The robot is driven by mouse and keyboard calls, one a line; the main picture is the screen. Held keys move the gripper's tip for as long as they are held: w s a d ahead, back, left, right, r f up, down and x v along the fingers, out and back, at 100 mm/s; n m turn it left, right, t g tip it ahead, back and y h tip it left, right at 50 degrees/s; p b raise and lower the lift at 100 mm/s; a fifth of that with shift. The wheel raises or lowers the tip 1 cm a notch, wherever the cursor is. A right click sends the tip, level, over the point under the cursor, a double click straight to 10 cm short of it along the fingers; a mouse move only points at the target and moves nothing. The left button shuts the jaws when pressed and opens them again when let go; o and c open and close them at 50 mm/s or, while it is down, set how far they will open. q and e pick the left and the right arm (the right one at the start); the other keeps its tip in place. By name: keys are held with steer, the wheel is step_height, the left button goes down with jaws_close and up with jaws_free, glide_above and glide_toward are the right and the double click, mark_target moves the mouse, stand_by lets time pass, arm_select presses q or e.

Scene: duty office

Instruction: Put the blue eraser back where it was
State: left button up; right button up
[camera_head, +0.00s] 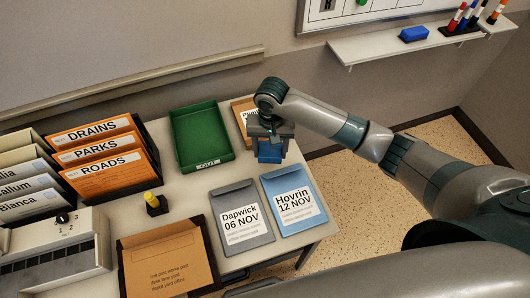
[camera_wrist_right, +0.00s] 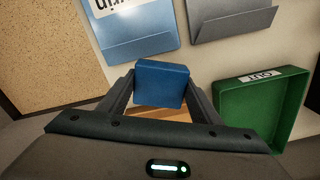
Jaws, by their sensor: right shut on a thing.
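A blue block that looks like the blue eraser (camera_head: 269,153) is between the fingers of my right gripper (camera_head: 269,145), which is shut on it. The block also shows in the right wrist view (camera_wrist_right: 161,82), with one finger on each side. It is over the right part of the table, by a brown folder (camera_head: 240,110) partly hidden by the gripper. I cannot tell whether it touches anything below. Another blue block (camera_head: 413,34), also like an eraser, lies on the white wall shelf (camera_head: 375,48). My left gripper is out of view.
Beside the gripper is an empty green OUT tray (camera_head: 178,122). In front lie a blue Hovrin folder (camera_head: 285,222) and a grey Dapwick folder (camera_head: 232,248). Orange files (camera_head: 98,166) stand at left. A marker holder (camera_head: 462,29) is on the shelf.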

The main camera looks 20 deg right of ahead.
mark_target(265, 145)
steer(key=shift+w+a+f, duration=0.25)
steer(key=shift+w+f, duration=0.15)
steer(key=shift+w, duration=0.2)
steer(key=shift+w+a+f, duration=0.25)
steer(key=shift+w+f, duration=0.1)
steer(key=shift+w, duration=0.2)
steer(key=shift+f+p, duration=0.35)
steer(key=shift+f, duration=0.05)
steer(key=shift+f+p, duration=0.4)
steer(key=shift+f, duration=1.2)
steer(key=o, duration=1)
steer(key=shift+f, duration=0.15)
steer(key=shift+o, duration=0.2)
